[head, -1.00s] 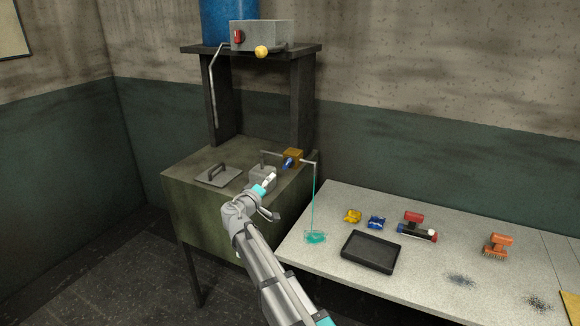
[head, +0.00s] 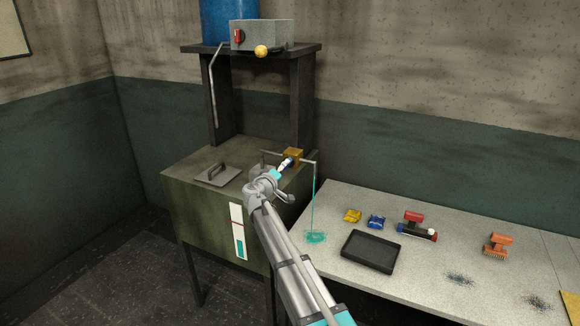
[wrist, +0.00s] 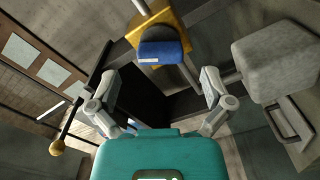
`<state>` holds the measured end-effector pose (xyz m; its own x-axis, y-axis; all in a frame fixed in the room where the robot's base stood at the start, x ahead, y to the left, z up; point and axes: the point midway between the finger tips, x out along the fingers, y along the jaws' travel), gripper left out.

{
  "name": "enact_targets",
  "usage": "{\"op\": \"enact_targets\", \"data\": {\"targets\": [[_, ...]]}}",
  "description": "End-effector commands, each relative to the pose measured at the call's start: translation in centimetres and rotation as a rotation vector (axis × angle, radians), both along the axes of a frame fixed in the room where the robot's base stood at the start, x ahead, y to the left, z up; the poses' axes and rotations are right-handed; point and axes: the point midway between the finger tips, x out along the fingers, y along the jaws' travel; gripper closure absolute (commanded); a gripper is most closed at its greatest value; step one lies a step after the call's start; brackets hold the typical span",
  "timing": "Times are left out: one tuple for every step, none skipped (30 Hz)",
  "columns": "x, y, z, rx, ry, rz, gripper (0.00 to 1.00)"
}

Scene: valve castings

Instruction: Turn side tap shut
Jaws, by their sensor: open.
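The side tap is a brass-yellow block (head: 293,153) at the back right of the green cabinet, with a pipe (head: 307,161) running right from it. A thin teal stream (head: 313,205) falls from the pipe's end to a teal puddle (head: 315,238) on the bench. In the wrist view the tap's blue handle (wrist: 160,50) stands in front of the yellow body (wrist: 172,25). My gripper (wrist: 162,88) is open, its two fingers apart with the handle ahead between them, a little beyond the tips. In the head view my gripper (head: 286,165) largely hides the handle.
A grey block (wrist: 275,55) stands right in the wrist view. A plate with a handle (head: 216,174) lies on the cabinet (head: 190,165). A white strip gauge (head: 238,232) is on its front. Above are a shelf (head: 270,52) and a yellow-knobbed lever (head: 261,51). The bench holds a black tray (head: 370,251).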

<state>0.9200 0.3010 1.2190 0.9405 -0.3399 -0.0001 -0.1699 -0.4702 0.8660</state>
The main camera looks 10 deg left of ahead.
Motion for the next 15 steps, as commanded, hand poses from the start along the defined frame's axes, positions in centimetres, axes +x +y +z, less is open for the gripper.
{"op": "enact_targets", "data": {"targets": [[0.9,-0.2,0.0,0.000,0.000,-0.002,0.00],[1.2,-0.4,0.0,0.000,0.000,-0.002,0.00],[1.7,-0.5,0.0,0.000,0.000,-0.002,0.00],[1.9,-0.7,0.0,0.000,0.000,-0.001,0.00],[2.2,-0.7,0.0,0.000,0.000,-0.001,0.00],[2.5,-0.8,0.0,0.000,0.000,-0.001,0.00],[2.7,-0.9,0.0,0.000,0.000,0.000,0.00],[2.8,-1.0,0.0,0.000,0.000,0.000,0.00],[3.0,-1.1,0.0,0.000,0.000,0.000,0.00],[3.1,-1.1,0.0,0.000,0.000,0.000,0.00],[3.2,-1.1,0.0,0.000,0.000,0.000,0.00],[3.2,-1.2,0.0,0.000,0.000,0.000,0.00],[3.3,-1.2,0.0,0.000,0.000,0.000,0.00],[3.3,-1.2,0.0,0.000,0.000,0.000,0.00],[3.3,-1.2,0.0,0.000,0.000,0.000,0.00]]}}
